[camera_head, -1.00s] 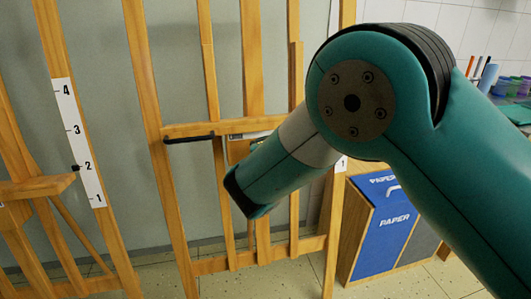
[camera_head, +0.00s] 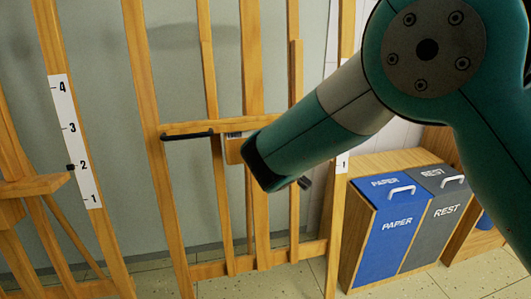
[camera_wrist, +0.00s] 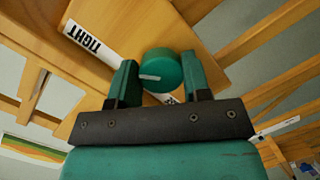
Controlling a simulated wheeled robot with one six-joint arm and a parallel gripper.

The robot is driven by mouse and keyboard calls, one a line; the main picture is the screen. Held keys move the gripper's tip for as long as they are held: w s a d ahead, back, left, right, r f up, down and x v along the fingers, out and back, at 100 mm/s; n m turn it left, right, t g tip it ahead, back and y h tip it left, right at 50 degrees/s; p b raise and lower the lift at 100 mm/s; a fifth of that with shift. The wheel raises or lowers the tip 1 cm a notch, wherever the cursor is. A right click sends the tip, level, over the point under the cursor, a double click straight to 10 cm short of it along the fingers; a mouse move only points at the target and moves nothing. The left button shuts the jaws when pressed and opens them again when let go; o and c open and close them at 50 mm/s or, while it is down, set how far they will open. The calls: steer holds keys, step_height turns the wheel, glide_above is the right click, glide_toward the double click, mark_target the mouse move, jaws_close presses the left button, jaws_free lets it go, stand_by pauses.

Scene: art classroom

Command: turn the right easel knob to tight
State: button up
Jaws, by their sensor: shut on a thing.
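In the wrist view a round green knob (camera_wrist: 163,62) with a white pointer mark sits on a wooden block of the easel (camera_wrist: 190,32). A white label reading TIGHT (camera_wrist: 88,42) lies up and left of the knob. The pointer points roughly left, not straight at the label. My gripper (camera_wrist: 159,72) has its two green fingers on opposite sides of the knob and is shut on it. Part of another label below the knob is covered by the gripper. In the head view my forearm hides the knob; the easel (camera_head: 160,170) stands upright there.
A black bar (camera_head: 188,137) lies along the easel's crosspiece. Another easel with a numbered scale (camera_head: 75,140) stands at left. A blue PAPER bin (camera_head: 390,235) and a grey REST bin (camera_head: 432,230) stand at right. Floor shows at the bottom.

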steer(key=shift+m, duration=0.4)
stand_by(0.3)
steer(key=o, duration=0.9)
steer(key=v, duration=1.7)
steer(key=shift+s+d+r+b, duration=0.1)
steer(key=shift+s+d+b, duration=0.05)
steer(key=shift+b, duration=0.25)
